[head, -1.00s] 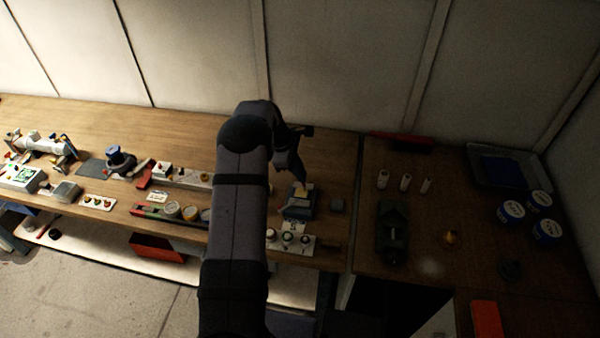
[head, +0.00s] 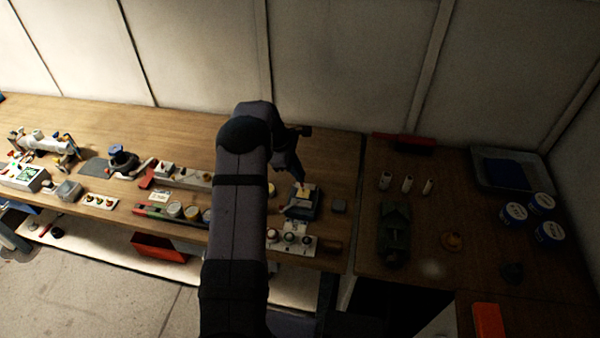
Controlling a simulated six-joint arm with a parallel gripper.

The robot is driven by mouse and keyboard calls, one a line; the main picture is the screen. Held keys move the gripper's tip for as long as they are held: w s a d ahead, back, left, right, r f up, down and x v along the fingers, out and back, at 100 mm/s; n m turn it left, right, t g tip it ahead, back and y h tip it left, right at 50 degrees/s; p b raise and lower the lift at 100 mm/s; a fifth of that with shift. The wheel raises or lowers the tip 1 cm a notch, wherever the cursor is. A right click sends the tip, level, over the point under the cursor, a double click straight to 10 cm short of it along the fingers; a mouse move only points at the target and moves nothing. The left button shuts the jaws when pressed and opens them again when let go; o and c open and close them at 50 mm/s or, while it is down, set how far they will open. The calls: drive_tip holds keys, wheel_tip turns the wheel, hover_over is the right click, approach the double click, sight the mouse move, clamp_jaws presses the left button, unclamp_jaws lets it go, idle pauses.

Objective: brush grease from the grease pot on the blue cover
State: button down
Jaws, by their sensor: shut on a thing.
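My gripper (head: 298,186) is small and dark in the head view, pointing down over a blue-grey box (head: 303,211) with a pale yellow top (head: 303,193). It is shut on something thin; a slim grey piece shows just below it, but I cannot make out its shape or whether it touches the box. Round pots with pale tops (head: 175,209) stand left of my arm; I cannot tell which is the grease pot. A dark blue cap (head: 116,149) sits on a round grey part further left; I cannot tell whether it or the box is the blue cover.
The right bench holds white cylinders (head: 407,184), a dark green device (head: 393,235), blue tubs (head: 515,212) and a tray (head: 483,184).

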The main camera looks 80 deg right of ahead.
drive_tip(key=shift+w, duration=0.45)
idle(0.4)
drive_tip(key=shift+a, duration=0.5)
idle(0.6)
drive_tip(key=shift+a, duration=0.2)
drive_tip(key=shift+a, duration=0.35)
idle(0.4)
wheel_tip(320, 180, up, 7)
idle(1.1)
